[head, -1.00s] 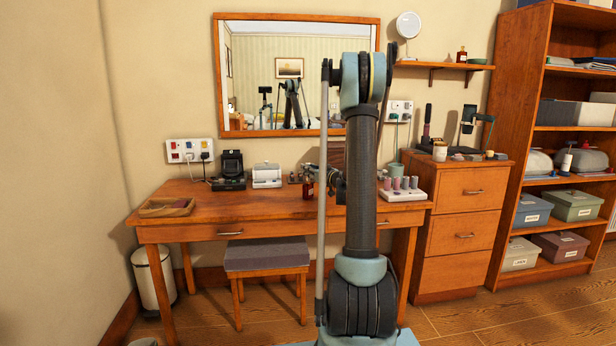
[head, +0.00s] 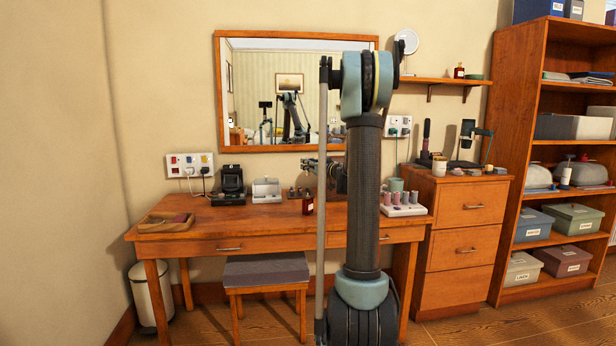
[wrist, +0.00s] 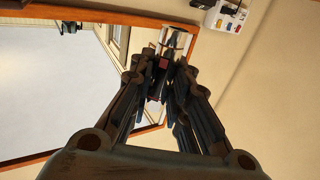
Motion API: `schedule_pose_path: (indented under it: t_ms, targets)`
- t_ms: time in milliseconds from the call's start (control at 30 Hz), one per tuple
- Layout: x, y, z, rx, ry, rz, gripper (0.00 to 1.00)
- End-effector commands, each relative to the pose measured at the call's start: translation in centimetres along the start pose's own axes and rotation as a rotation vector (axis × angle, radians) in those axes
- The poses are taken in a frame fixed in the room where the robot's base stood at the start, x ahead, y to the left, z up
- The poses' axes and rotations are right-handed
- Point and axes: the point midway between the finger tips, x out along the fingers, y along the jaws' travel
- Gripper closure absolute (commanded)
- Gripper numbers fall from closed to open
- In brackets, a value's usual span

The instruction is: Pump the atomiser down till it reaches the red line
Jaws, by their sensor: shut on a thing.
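A small amber-red bottle (head: 307,204) with a dark top and pale label, likely the atomiser, stands upright on the dressing table (head: 230,222). No red line can be made out on it. My gripper (head: 312,164) is above the bottle in the head view, apart from it in the picture, pointing left. In the wrist view the fingers of my gripper (wrist: 163,66) come together on a small dark reddish thing (wrist: 163,63). I cannot tell what that thing is. A shiny silver piece (wrist: 176,40) shows just beyond the fingertips.
A rack of pink-topped bottles (head: 402,208) stands to the right, and a wooden tray (head: 166,222) lies at the left. The mirror (head: 300,95) hangs close behind my gripper. A second amber bottle (head: 459,72) is on the wall shelf. A stool (head: 265,272) stands in front.

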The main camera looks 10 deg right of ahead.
Motion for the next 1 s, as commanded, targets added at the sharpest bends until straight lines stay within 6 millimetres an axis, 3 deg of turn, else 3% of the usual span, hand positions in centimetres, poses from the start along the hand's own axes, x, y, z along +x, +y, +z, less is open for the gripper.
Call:
schedule_pose_path:
  t_ms: [567,1000]
  targets:
    - [0.0,0.0,-0.5,0.000,0.000,0.000,1.00]
    - [0.0,0.0,2.5,0.000,-0.001,0.000,1.00]
